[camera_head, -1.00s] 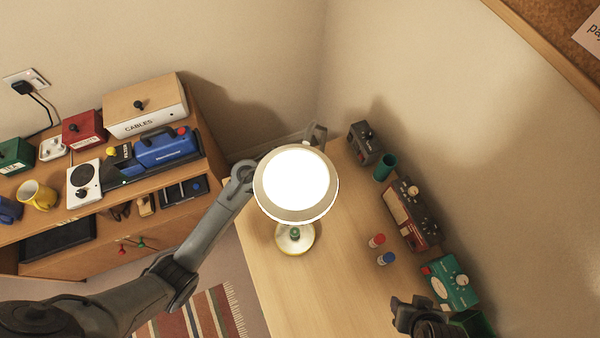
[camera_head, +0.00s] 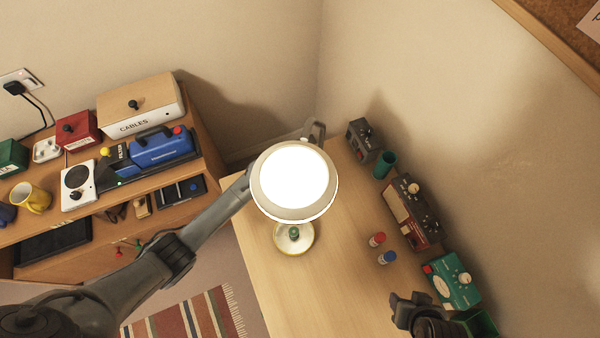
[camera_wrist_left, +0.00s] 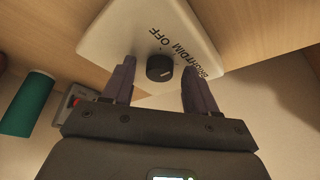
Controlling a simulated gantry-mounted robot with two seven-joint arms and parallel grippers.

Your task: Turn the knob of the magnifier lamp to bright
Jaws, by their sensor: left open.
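The magnifier lamp (camera_head: 318,208) stands on the desk with its round disc showing bright white. Its round pale base with a green part (camera_head: 293,238) shows below the head. In the left wrist view a white panel (camera_wrist_left: 120,32) carries a black knob (camera_wrist_left: 159,68) and the words OFF, DIM and BRIGHT. The knob has a pale mark pointing toward the DIM and BRIGHT side; exactly which, I cannot tell. My left gripper (camera_wrist_left: 158,84) is open, its fingers on either side of the knob with gaps. The lamp head mostly hides this gripper in the head view. My right gripper (camera_head: 408,306) is at lower right, away from the lamp.
A dark grey device (camera_head: 363,140), a teal cup (camera_head: 384,164), a red device (camera_head: 411,210) and a green device (camera_head: 453,280) line the wall side. A red-capped (camera_head: 377,239) and a blue-capped (camera_head: 387,257) piece stand nearby. The desk's front middle is clear.

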